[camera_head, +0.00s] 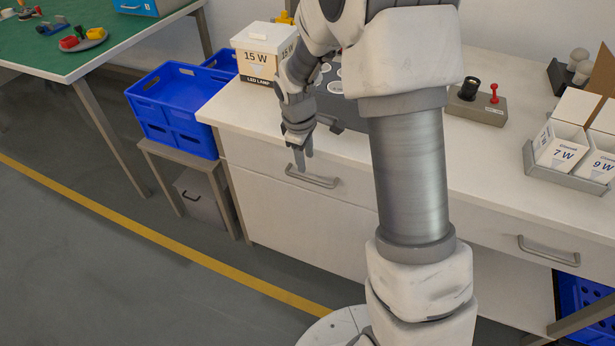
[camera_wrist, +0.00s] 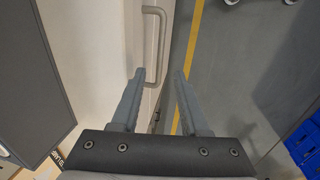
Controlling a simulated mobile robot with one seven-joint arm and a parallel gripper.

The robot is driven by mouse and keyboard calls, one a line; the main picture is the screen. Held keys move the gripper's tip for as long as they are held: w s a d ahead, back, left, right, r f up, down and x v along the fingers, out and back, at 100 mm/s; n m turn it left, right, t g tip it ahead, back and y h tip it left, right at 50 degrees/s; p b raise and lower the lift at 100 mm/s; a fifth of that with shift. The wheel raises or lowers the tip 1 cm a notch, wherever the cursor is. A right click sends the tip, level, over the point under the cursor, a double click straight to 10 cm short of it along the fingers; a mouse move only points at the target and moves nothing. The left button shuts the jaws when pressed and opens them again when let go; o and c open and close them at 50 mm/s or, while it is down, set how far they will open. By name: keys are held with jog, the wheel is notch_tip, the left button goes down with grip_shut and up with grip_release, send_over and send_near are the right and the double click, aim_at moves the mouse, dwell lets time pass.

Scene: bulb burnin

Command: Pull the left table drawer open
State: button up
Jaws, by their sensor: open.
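The left table drawer (camera_head: 262,188) is shut in the white table front, below the tabletop, in the head view. Its grey bar handle (camera_head: 312,177) runs roughly level along the drawer front. In the wrist view the handle (camera_wrist: 154,52) is ahead of the fingers, nearer the left finger's line. My gripper (camera_head: 302,162) points down at the handle's left part in the head view. In the wrist view my gripper (camera_wrist: 159,75) is open with nothing between its fingers. The handle's near end passes close to the left fingertip; I cannot tell whether they touch.
Blue crates (camera_head: 180,100) stand on a low stand left of the table. A 15 W lamp box (camera_head: 262,52) and a grey block with a red knob (camera_head: 476,103) sit on the tabletop. The right drawer handle (camera_head: 548,250) shows further right.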

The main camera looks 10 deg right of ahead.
aim_at(308, 179)
jog(key=f, duration=0.2)
jog(key=w+f+b, duration=0.1)
jog(key=f, duration=0.2)
jog(key=d+f, duration=0.1)
jog(key=f, duration=0.2)
jog(key=shift+w+b, duration=0.15)
jog(key=shift+b, duration=0.2)
jog(key=shift+c, duration=0.2)
grip_shut()
dwell(0.8)
